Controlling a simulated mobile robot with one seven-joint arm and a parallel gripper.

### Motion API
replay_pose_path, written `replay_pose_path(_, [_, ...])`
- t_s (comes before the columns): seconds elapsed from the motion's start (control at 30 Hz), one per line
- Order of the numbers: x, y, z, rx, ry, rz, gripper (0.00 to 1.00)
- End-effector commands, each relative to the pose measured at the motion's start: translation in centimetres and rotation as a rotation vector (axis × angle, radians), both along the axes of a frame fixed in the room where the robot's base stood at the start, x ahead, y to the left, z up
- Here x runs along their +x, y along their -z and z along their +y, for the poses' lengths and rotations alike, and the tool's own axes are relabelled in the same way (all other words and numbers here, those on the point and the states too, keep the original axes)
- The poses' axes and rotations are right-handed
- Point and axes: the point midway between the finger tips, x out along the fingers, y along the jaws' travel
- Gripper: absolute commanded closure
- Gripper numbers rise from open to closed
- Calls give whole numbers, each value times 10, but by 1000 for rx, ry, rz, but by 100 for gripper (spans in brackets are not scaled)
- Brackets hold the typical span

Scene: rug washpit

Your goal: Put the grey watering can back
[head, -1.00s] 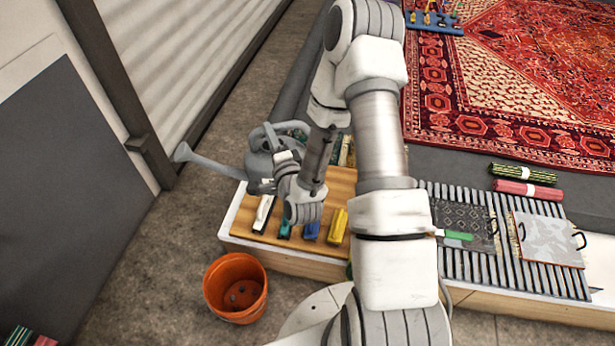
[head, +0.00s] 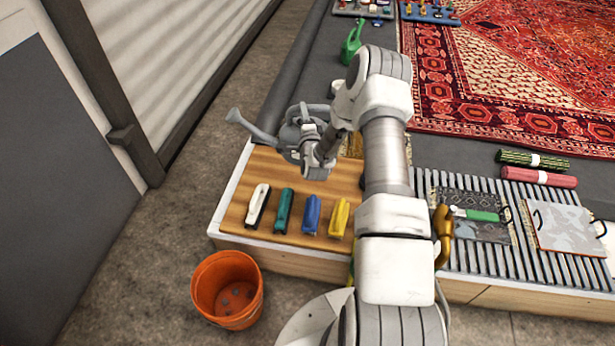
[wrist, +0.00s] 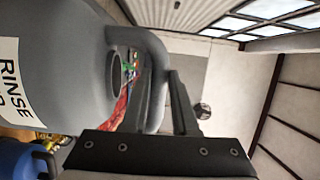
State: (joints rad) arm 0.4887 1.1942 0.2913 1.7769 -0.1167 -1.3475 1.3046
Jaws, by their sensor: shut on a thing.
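The grey watering can (head: 290,133) is in my gripper (head: 311,150), above the far part of the wooden board in the head view. Its long spout points to the left. In the wrist view the can's grey body (wrist: 55,60) fills the left side, with a white label reading "RINSE" and a partly cut-off second line. My gripper's dark fingers (wrist: 172,105) are shut on the can's curved handle (wrist: 152,75). My own arm hides part of the board and whatever lies behind the can.
The wooden board (head: 235,218) carries several coloured handled tools in a row. An orange bucket (head: 228,292) stands on the floor in front. A green watering can (head: 351,42) stands farther back. A slatted rack (head: 482,262) with bags lies right; a red rug (head: 520,60) lies behind.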

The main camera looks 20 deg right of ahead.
Motion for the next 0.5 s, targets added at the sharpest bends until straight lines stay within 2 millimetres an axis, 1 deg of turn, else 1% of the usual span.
replay_pose_path(0.03, [7,16,-13,-1,18,-8,100])
replay_pose_path(0.1, [15,29,-30,0,39,-9,100])
replay_pose_path(0.3, [33,65,-78,6,98,-12,100])
replay_pose_path(0.5, [44,93,-120,11,147,-13,100])
